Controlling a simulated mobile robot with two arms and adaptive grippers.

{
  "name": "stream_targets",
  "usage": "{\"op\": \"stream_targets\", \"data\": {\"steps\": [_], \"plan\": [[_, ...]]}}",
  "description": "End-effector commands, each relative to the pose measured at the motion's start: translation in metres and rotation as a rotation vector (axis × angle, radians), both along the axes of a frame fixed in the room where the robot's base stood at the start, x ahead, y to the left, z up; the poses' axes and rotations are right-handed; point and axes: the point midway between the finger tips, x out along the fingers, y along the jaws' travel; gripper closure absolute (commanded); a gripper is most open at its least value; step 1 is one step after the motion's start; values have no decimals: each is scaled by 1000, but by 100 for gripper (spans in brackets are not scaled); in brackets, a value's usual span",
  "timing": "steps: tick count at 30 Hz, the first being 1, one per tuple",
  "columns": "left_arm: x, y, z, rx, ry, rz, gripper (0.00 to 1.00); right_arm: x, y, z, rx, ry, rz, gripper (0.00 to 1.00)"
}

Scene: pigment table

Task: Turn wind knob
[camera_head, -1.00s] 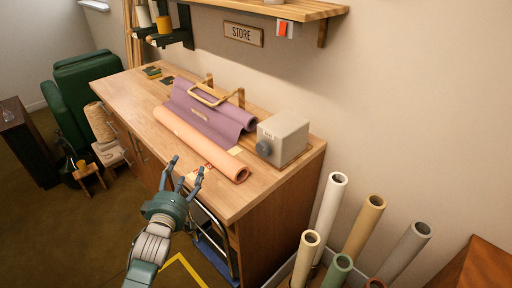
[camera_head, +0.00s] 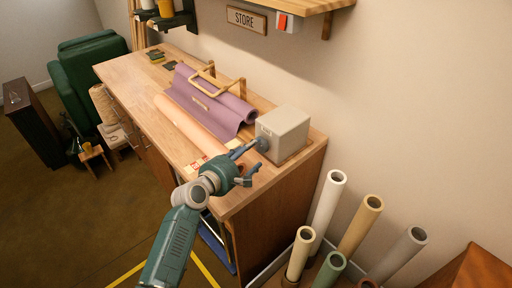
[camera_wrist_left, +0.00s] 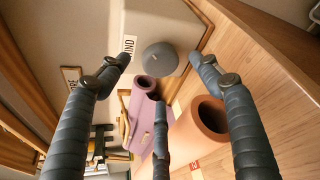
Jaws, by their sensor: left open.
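The wind knob (camera_wrist_left: 160,57) is a round dark grey knob on the front face of a pale grey box (camera_head: 284,132), which stands at the right end of the wooden worktop. A label reading "WIND" (camera_wrist_left: 129,46) sits beside the knob in the left wrist view. My left gripper (camera_head: 252,160) is open and empty, with its fingers pointing towards the box. In the head view one finger overlaps the knob's edge; I cannot tell whether it touches. In the left wrist view the knob lies ahead between the spread fingers. My right gripper is not in view.
A peach roll (camera_head: 184,125) and a purple roll (camera_head: 220,112) lie on the worktop (camera_head: 140,72) left of the box. A brass-coloured handle frame (camera_head: 215,84) stands over the purple roll. Several upright tubes (camera_head: 328,205) stand right of the cabinet. A shelf overhangs behind.

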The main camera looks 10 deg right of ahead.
Motion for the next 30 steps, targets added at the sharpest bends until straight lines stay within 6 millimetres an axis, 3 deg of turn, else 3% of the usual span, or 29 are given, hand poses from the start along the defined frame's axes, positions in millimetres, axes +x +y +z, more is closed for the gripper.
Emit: {"op": "stream_targets", "data": {"steps": [9, 20, 23, 27, 30], "plan": [[31, -26, -12, 2, -2, -1, 36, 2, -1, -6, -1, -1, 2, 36], [35, -29, -13, 3, -2, 1, 36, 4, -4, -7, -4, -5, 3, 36], [35, -28, -13, 3, -2, 1, 50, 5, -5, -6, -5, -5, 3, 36], [35, -28, -13, 2, -1, 2, 78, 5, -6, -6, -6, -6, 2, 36], [35, -28, -14, 3, -1, 2, 80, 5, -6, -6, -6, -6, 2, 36]]}}
